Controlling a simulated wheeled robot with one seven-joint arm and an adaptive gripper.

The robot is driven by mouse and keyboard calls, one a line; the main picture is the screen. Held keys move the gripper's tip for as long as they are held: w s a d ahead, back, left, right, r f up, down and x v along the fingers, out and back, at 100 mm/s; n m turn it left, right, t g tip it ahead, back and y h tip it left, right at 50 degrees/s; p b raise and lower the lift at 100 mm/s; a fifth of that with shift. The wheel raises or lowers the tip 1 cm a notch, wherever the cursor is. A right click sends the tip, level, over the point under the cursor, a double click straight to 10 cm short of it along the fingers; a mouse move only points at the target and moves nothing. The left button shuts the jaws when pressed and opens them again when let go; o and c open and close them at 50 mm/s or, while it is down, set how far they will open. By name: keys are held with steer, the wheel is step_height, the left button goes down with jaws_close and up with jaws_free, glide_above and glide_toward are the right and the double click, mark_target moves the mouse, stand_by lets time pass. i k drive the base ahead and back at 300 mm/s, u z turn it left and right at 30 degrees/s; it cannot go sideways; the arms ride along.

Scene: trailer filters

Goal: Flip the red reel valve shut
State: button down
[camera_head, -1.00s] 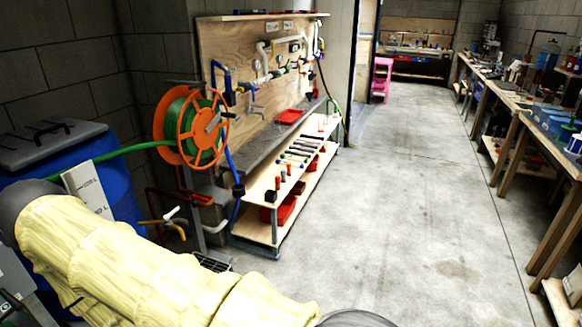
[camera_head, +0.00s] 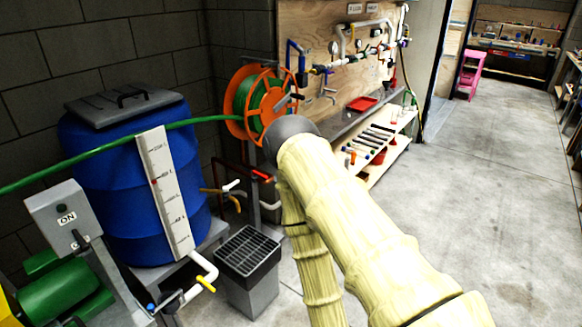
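A small red valve handle (camera_head: 262,175) shows on the pipework below the hose reel. The orange reel (camera_head: 236,100) with its green hose stands against the wall, left of the wooden board. The handle lies roughly level, but its exact angle is too small to tell. My arm, in a pale yellow sleeve, runs up from the bottom right to a grey joint just below and right of the reel. A second sleeved part hangs down beside it. My gripper is not in view.
A blue barrel (camera_head: 105,185) with a grey lid stands at the left, with a white gauge board (camera_head: 165,195) before it. A grated grey box (camera_head: 248,258) sits on the floor. A green pump (camera_head: 65,292) and switch box fill the lower left. Open floor lies at the right.

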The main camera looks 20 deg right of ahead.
mark_target(253, 172)
steer(key=z, duration=0.55)
steer(key=i, duration=1.65)
